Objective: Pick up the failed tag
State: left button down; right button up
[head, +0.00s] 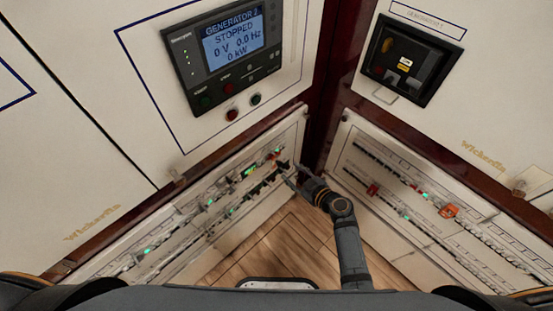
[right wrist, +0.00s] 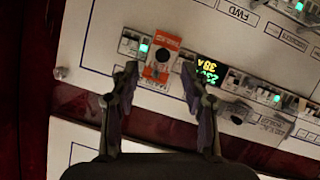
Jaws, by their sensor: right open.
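In the head view a small orange patch (head: 278,151) shows near the far end of the left panel's upper row. My right gripper (head: 292,173) is at that end of the panel. In the right wrist view its open fingers (right wrist: 159,78) are on either side of the tag's lower part, with gaps visible. I cannot tell how far the tag lies beyond the fingertips. My left gripper is out of view.
The left breaker panel (head: 160,222) meets the right breaker panel (head: 430,240) at a dark red corner post (head: 322,125). Red-orange pieces (head: 449,210) sit on the right panel. A lit meter (right wrist: 207,72) is right of the tag. Wooden floor (head: 275,245) lies below.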

aim_at(281, 165)
jog(key=shift+w+a+f, duration=0.25)
jog(key=shift+w+a, duration=0.1)
jog(key=shift+w, duration=0.1)
jog(key=p+x, duration=0.1)
jog(key=x, duration=0.4)
jog(key=shift+a, duration=0.2)
jog(key=shift+s+r, duration=0.1)
jog(key=c, duration=1)
jog(key=shift+o, duration=0.2)
